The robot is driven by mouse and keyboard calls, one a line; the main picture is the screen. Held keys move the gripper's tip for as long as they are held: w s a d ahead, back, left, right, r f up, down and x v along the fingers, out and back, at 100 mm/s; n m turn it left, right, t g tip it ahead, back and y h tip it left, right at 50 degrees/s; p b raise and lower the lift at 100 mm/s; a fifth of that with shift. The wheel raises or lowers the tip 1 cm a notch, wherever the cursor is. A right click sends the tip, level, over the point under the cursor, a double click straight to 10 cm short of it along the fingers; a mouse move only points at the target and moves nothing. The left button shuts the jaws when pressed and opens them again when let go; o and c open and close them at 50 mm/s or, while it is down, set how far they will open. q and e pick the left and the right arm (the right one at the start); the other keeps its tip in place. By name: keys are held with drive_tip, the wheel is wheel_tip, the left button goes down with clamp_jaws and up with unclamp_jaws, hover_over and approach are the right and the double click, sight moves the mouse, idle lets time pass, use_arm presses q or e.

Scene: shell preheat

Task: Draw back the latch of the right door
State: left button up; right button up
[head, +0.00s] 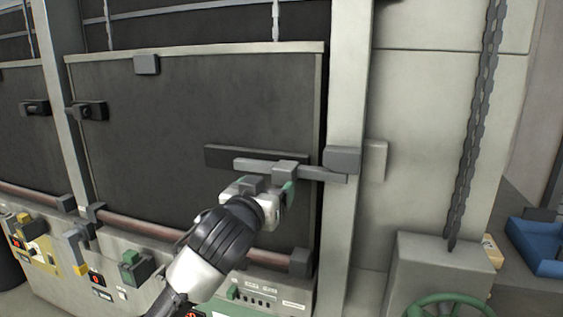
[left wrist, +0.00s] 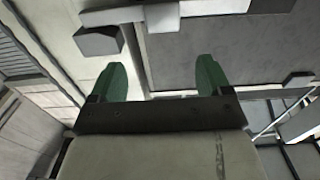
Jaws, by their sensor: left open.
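The right door (head: 150,130) is a dark panel in a pale frame and looks closed. Its latch is a light grey sliding bar (head: 250,164) on a dark backing plate (head: 218,155), with a block-shaped knob (head: 286,170). The bar's right end crosses the gap onto the post, by a grey keeper block (head: 342,159). My left gripper (head: 270,190) is open just in front of and below the knob. In the left wrist view, the green fingertips (left wrist: 162,80) stand apart with nothing between them; the knob (left wrist: 162,17) lies beyond them, roughly centred. My right gripper is not in view.
A pale post (head: 347,80) stands right of the door. A reddish pipe (head: 150,229) and control boxes (head: 262,292) lie below. A chain (head: 480,100) hangs at right above a green handwheel (head: 450,303). A blue bin (head: 538,245) is far right.

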sight(282, 171)
use_arm(q)
drive_tip(key=p+x, duration=0.4)
drive_tip(key=x, duration=0.6)
drive_tip(key=shift+a, duration=0.2)
drive_tip(key=shift+w+d+f, duration=0.1)
drive_tip(key=shift+w+f, duration=0.05)
drive_tip(key=shift+w, duration=0.45)
drive_tip(key=shift+c, duration=0.3)
drive_tip(key=c, duration=1.2)
drive_tip(key=shift+d, duration=0.1)
drive_tip(key=shift+c, duration=0.2)
